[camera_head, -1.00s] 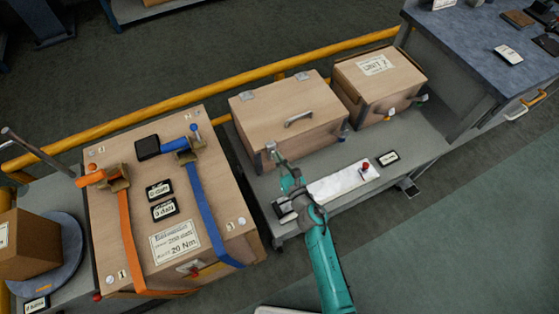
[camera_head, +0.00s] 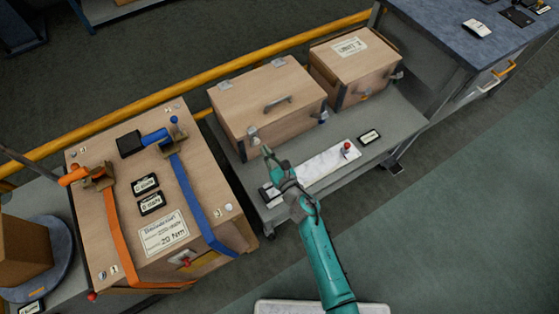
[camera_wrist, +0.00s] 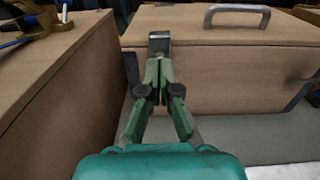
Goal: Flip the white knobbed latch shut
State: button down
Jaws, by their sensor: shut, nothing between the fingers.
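The middle wooden chest (camera_head: 268,98) has a pale grey metal latch piece (camera_head: 254,134) at the left of its front upper edge. In the wrist view this piece (camera_wrist: 159,40) stands at the lid seam, just beyond my fingertips. A white knob on it is not clearly visible, and I cannot tell whether the latch is open or shut. My gripper (camera_head: 266,150) is just in front of this left corner. In the wrist view my gripper (camera_wrist: 158,65) is shut and empty, its tips overlapping the lower edge of the metal piece; contact is unclear.
A large strapped crate (camera_head: 190,200) stands close on the left. A smaller box (camera_head: 355,72) stands at the right on the same grey bench (camera_head: 400,125). A white panel with a red knob (camera_head: 347,148) lies in front. The floor at right is clear.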

jog(key=s+d+r, duration=0.3)
jog(key=s+r, duration=0.2)
jog(key=r, duration=0.2)
jog(key=shift+s+d+r, duration=0.2)
jog(key=shift+d+r, duration=0.1)
jog(key=shift+d, duration=0.1)
dwell(0.5)
